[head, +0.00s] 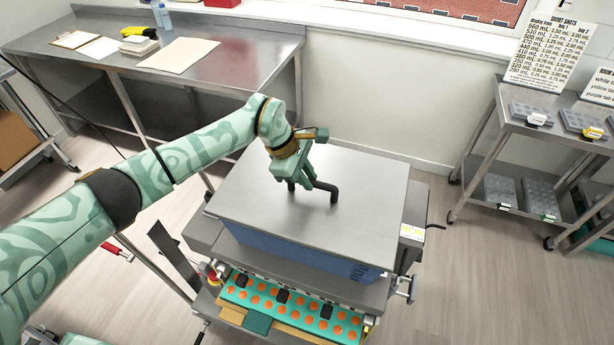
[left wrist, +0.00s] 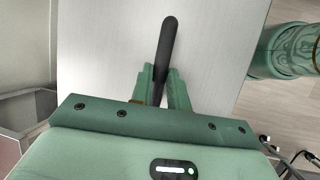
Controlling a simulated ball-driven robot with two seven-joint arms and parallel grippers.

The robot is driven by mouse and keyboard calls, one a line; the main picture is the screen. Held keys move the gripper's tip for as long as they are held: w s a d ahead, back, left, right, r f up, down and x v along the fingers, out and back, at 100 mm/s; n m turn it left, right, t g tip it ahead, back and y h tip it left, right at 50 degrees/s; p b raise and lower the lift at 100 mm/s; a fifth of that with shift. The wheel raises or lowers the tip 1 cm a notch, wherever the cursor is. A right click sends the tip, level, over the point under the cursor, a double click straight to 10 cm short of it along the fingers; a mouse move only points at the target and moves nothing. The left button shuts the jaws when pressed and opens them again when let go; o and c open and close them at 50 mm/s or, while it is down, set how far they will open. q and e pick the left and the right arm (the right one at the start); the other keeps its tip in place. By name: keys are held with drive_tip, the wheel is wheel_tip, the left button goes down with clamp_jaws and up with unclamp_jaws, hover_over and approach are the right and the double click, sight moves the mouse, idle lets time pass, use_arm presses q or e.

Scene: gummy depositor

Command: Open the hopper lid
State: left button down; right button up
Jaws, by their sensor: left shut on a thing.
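The hopper lid (head: 370,205) is a flat grey metal plate over the blue hopper body (head: 290,252) of the depositor. It looks level and covers the hopper's top, so the inside is hidden. A dark bar handle (head: 333,190) stands on the lid. My left gripper (head: 299,184) is above the lid and shut on the handle. In the left wrist view the handle (left wrist: 168,40) runs up from between the fingers (left wrist: 161,85), with the pale lid (left wrist: 105,60) beneath. My right gripper does not show.
A teal tray with orange rounds (head: 285,300) lies at the depositor's front. A steel table (head: 225,60) with a clipboard and boards stands at the back left. A steel rack (head: 490,130) with grey moulds stands at the right.

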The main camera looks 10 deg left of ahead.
use_arm(q)
drive_tip(key=w+d+r+g+b, duration=0.1)
drive_tip(key=w+r+b, duration=0.6)
drive_tip(key=r, duration=0.3)
drive_tip(key=shift+b, duration=0.4)
drive_tip(key=shift+d, duration=0.1)
